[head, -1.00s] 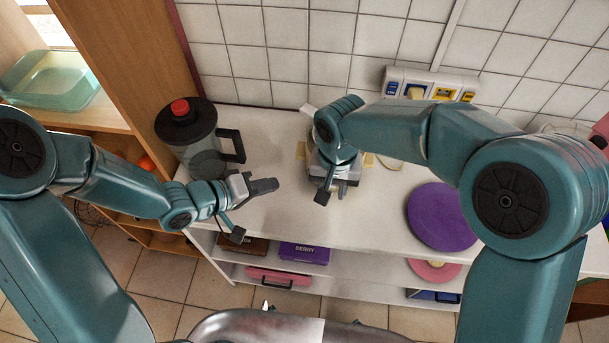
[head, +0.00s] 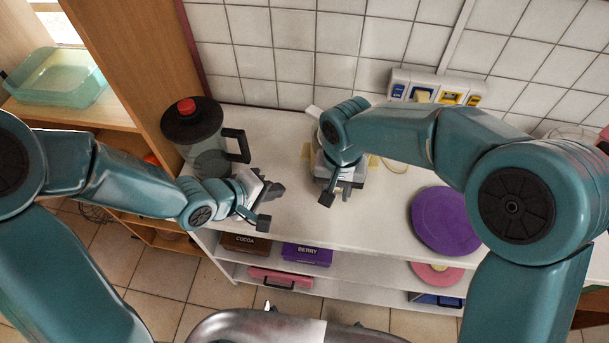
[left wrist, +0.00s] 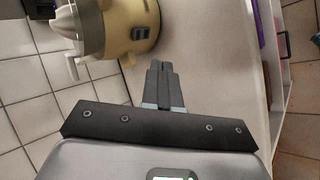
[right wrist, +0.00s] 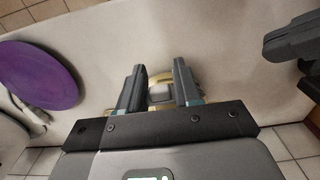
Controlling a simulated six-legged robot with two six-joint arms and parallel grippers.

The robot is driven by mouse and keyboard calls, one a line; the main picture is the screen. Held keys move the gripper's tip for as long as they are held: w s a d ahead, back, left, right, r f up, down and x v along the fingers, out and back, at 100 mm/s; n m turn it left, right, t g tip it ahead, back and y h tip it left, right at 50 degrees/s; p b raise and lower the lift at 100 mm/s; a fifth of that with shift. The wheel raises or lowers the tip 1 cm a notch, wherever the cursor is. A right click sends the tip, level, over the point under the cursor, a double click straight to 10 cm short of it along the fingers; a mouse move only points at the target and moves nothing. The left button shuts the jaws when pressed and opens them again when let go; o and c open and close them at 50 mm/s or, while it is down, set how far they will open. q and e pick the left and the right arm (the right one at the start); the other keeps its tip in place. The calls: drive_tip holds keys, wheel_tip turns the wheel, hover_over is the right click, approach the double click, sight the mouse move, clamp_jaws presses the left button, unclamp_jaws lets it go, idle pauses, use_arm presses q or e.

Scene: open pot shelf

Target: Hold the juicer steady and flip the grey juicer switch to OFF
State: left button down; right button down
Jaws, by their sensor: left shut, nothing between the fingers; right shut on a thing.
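The cream juicer (left wrist: 118,28) stands on the white shelf top; in the head view only small tan parts of it (head: 373,161) show around my right gripper (head: 341,190).
A blender jug (head: 205,145) with a black lid and red knob stands at the left. A purple disc (head: 445,220) lies at the right. A power strip (head: 435,88) is on the tiled wall. COCOA and BERRY boxes (head: 306,254) sit on the lower shelf.

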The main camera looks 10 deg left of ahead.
use_arm(q)
drive_tip(key=x, duration=0.6)
drive_tip(key=shift+f, duration=0.1)
drive_tip(key=w+d, duration=0.2)
drive_tip(key=shift+w+d, duration=0.1)
drive_tip(key=shift+w, duration=0.2)
drive_tip(key=shift+w+d, duration=0.3)
drive_tip(key=shift+w, duration=0.05)
drive_tip(key=shift+w+d+r, duration=0.2)
drive_tip(key=shift+w+r, duration=0.05)
drive_tip(key=shift+a, duration=0.1)
drive_tip(key=shift+r, duration=0.75)
